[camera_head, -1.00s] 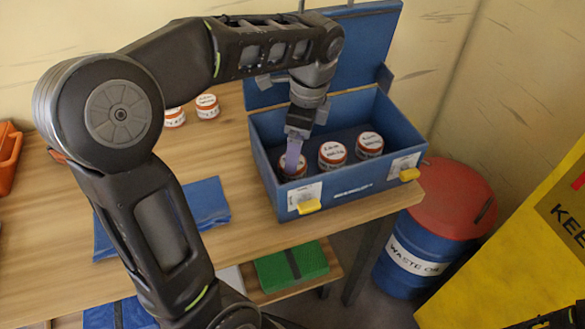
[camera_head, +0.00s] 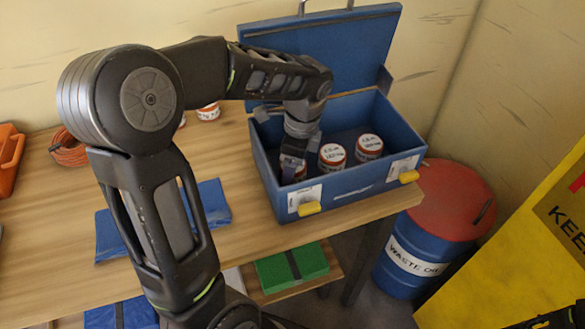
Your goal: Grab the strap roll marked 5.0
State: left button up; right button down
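Several round rolls with white labelled tops and orange-red sides are in view; their markings are too small to read surely, so I cannot tell which is marked 5.0. In the open blue box stand a middle roll (camera_head: 332,157), a right roll (camera_head: 369,147) and a left roll (camera_head: 301,171), the last mostly hidden by my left gripper. My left gripper (camera_head: 292,171) points down inside the box at the left roll. Its fingertips are hidden or too dark to show whether they are open or shut on it.
The blue box (camera_head: 345,197) has its lid up and yellow latches in front. More rolls (camera_head: 208,111) stand on the wooden table (camera_head: 255,235) behind my arm. A blue cloth (camera_head: 208,205), an orange coil (camera_head: 68,150) and an orange bin (camera_head: 10,150) are left. A waste-oil drum (camera_head: 415,250) stands right.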

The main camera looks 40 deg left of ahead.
dwell(0.6)
pick_arm(q)
jog(key=c, duration=1.6)
